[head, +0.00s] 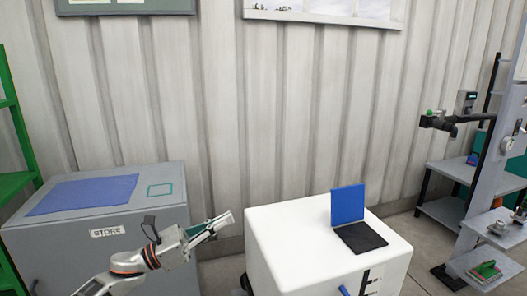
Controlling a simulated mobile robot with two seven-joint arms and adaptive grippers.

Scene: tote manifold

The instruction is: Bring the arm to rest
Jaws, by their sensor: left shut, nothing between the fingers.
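My left gripper (219,223) comes in from the lower left. Its fingers are shut with nothing between them, and it points up and to the right. It hangs between the grey STORE cabinet (180,215) and the white cabinet (285,225), in front of the wall. My left arm's wrist covers part of the STORE cabinet's front. My right gripper does not show.
A blue panel (347,204) stands upright beside a flat black pad (361,237) on the white cabinet. A blue mat (82,194) and a green square outline (160,190) lie on the STORE cabinet. Green shelving (12,120) stands left, a grey rack (490,150) right.

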